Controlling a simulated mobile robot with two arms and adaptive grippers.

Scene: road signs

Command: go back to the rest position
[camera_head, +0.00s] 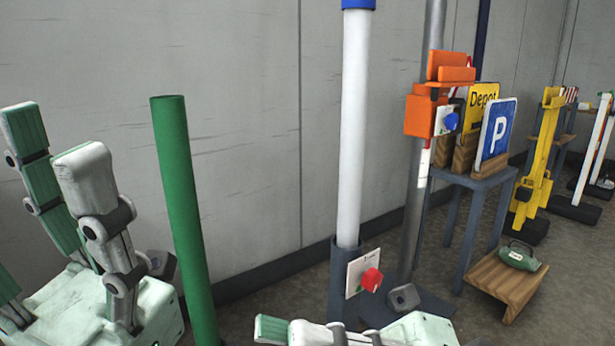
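My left gripper (52,145) is large and close at the left edge, pale green and grey. Its fingers point up and stand apart, with nothing between them. My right gripper (300,331) shows only in part at the bottom centre. One finger points left, and the rest is cut off by the lower edge, so I cannot tell how its fingers stand. No object shows in the visible part.
A green pole (182,215) stands beside my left gripper. A white post (352,130) with a red knob (371,280) and a grey post with an orange clamp (419,115) stand mid-view. A blue P sign (497,135) is on a table (475,182). A wooden stool (507,286) stands right.

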